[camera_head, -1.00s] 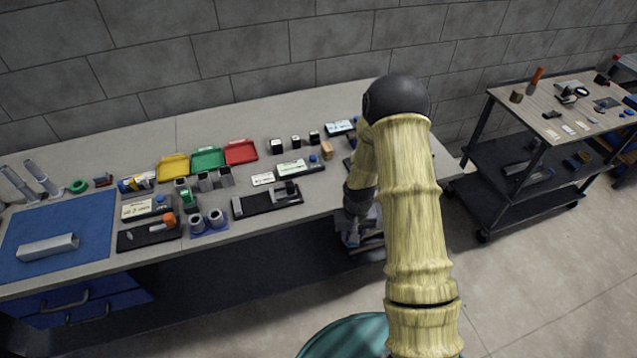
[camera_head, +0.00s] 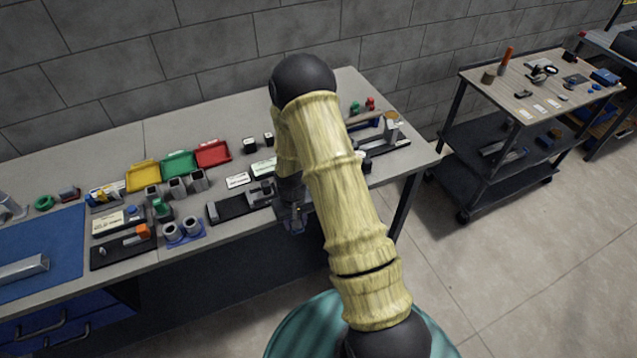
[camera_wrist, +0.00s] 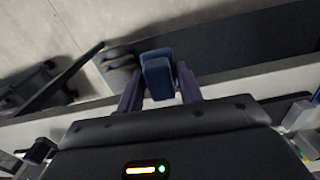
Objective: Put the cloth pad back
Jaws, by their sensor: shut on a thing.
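A small dark-blue pad, which I take for the cloth pad (camera_wrist: 157,75), is between the fingers of my gripper (camera_wrist: 160,88) in the wrist view. My gripper is shut on it. In the head view my gripper (camera_head: 293,221) hangs at the bench's front edge, just right of the black tray (camera_head: 229,208) with grey parts. The pad is too small to make out clearly there. My arm hides part of the bench behind it.
The workbench (camera_head: 225,115) carries yellow (camera_head: 142,176), green (camera_head: 180,164) and red (camera_head: 213,154) trays, and a blue mat (camera_head: 50,238) at left. A tool cart (camera_head: 520,108) stands apart at right. The floor between is clear.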

